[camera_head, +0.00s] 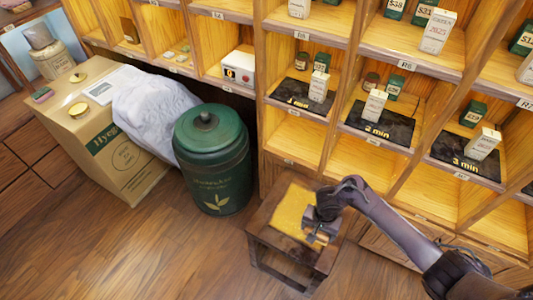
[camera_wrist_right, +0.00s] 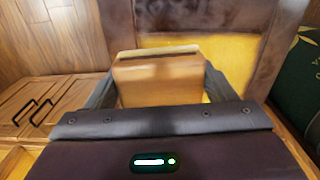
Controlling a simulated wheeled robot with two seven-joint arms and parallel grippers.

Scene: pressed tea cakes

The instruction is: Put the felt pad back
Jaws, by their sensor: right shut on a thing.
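My right gripper (camera_head: 322,230) is low over a small dark wooden stool (camera_head: 262,228) with a yellow top panel (camera_head: 292,207). In the right wrist view, the gripper (camera_wrist_right: 158,92) is shut on a tan, flat-sided block (camera_wrist_right: 158,82) with a dark line along its upper edge. The fingers press its two sides. The yellow panel shows behind it in that view (camera_wrist_right: 222,55). I cannot tell for sure which of these is the felt pad, or whether the block touches the stool. My left gripper is out of view.
A green lidded canister (camera_head: 214,160) stands left of the stool. A cardboard box (camera_head: 98,135) with a white cloth-like bag (camera_head: 150,105) stands farther left. Wooden shelves (camera_head: 292,128) with small boxes and dark mats rise behind. The floor in front (camera_head: 150,245) is clear.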

